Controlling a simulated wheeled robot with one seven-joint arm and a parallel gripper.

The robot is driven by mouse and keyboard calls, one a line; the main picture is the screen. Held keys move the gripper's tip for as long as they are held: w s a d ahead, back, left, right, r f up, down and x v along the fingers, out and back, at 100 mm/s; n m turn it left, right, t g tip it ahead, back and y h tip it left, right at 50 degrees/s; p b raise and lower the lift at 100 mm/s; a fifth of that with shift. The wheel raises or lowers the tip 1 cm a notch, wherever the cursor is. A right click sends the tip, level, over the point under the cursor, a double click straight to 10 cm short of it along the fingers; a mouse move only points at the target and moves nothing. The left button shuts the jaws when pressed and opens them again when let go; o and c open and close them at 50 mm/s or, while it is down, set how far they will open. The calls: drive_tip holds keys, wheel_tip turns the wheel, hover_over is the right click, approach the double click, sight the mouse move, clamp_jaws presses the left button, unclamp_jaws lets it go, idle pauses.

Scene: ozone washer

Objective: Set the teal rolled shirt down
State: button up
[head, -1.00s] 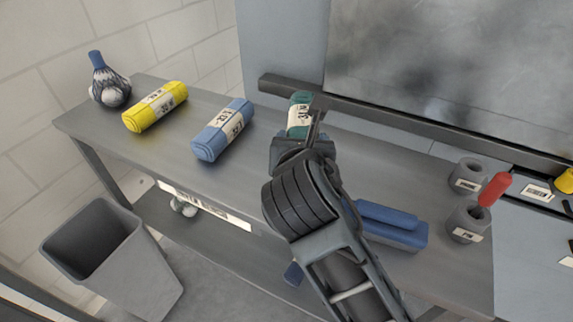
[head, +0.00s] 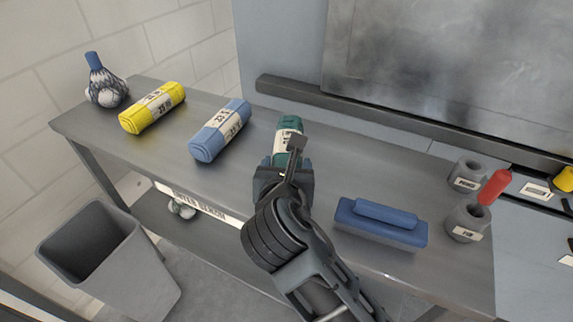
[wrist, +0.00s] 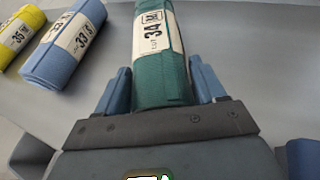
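The teal rolled shirt (head: 288,132), with a white band printed with dark figures, is between the fingers of my gripper (head: 281,170). In the wrist view, the teal roll (wrist: 161,75) points away from my gripper (wrist: 162,85), with one blue finger close against each side. The fingers appear shut on its near end. The roll is low over the grey bench (head: 330,170), to the right of the blue roll. Whether its underside touches the bench cannot be told.
A blue roll (head: 220,130), a yellow roll (head: 152,108) and a netted bundle (head: 106,85) lie to the left. A dark rail (head: 400,125) runs behind. A grey bin (head: 110,260) stands below left.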

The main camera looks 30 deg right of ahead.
drive_tip(key=o, duration=0.4)
drive_tip(key=shift+r, duration=0.1)
drive_tip(key=v, duration=1.2)
